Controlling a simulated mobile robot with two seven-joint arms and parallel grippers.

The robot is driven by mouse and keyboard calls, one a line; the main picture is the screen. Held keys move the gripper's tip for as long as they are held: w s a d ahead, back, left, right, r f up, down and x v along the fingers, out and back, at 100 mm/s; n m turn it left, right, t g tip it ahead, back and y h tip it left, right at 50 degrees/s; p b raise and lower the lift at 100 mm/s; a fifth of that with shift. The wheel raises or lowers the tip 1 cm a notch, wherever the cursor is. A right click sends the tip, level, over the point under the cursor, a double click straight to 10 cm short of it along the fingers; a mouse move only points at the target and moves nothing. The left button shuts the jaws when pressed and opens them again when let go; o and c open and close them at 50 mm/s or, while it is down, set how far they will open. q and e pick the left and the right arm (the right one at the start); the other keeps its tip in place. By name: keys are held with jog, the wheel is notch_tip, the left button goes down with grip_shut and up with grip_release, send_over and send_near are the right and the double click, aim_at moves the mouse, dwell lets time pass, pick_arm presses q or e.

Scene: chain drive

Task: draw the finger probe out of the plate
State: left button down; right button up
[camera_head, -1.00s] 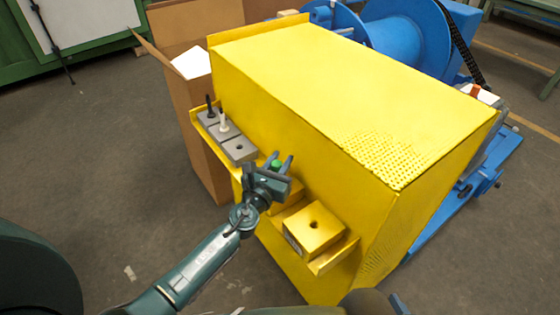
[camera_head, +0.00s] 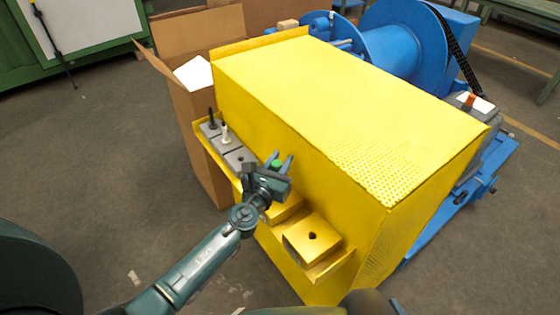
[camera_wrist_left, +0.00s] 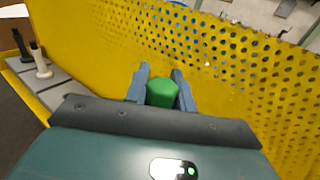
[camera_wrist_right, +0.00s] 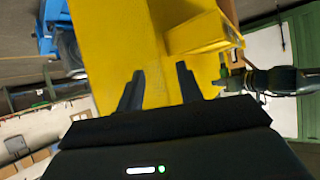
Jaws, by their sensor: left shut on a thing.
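My left gripper (camera_head: 276,163) is shut on a green knob, apparently the finger probe's handle (camera_head: 276,164), beside the yellow guard's side wall. The green knob also shows between both fingers in the left wrist view (camera_wrist_left: 162,92). Its lower end is hidden by my gripper, so I cannot tell whether it sits in a hole. My right gripper (camera_wrist_right: 158,88) is open and empty in the right wrist view, facing the yellow guard.
The large yellow guard (camera_head: 330,90) fills the middle. On its ledge, left of my gripper, stand grey blocks (camera_head: 240,160) with a black peg (camera_head: 212,118) and a white peg (camera_head: 225,134). An open cardboard box (camera_head: 170,85) stands at left. Floor in front is clear.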

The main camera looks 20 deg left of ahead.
jog(key=p, duration=0.1)
jog(key=d+p, duration=0.1)
jog(key=p, duration=0.1)
jog(key=d+h+p, duration=0.1)
jog(key=shift+s+r+m+g+p, duration=0.25)
jog(key=shift+r+m+g+p, duration=0.05)
jog(key=shift+r+g+p, duration=0.1)
dwell(0.4)
jog(key=shift+f, duration=0.1)
